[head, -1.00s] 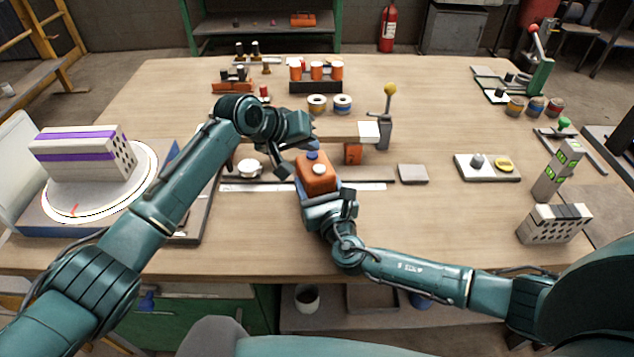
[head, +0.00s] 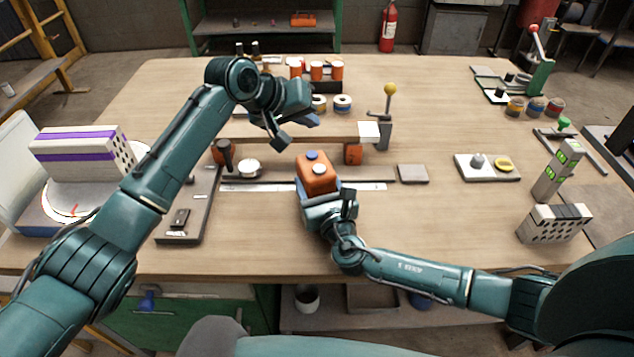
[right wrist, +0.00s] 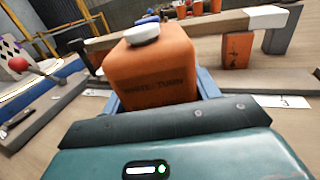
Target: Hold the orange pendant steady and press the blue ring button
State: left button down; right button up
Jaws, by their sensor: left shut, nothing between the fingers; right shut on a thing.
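The orange pendant (head: 317,178) is a box-shaped body gripped upright in my right gripper (head: 322,194), above the table. A blue button (head: 312,155) and a white button (head: 319,168) sit on its top. In the right wrist view the pendant (right wrist: 152,72) fills the middle between the blue fingers. There the white button (right wrist: 142,35) is in front and partly hides the blue button (right wrist: 148,20). Dark lettering on the near face is hard to read. My left gripper (head: 291,131) is shut and empty, above and behind the pendant, apart from it.
A raised wooden bar (head: 330,131) on orange supports runs behind the pendant. A lever with a yellow knob (head: 390,90) stands at its right end. A grey plate (head: 413,174) and a white button panel (head: 487,167) lie to the right. The table's front middle is clear.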

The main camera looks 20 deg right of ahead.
jog(key=o, duration=1.3)
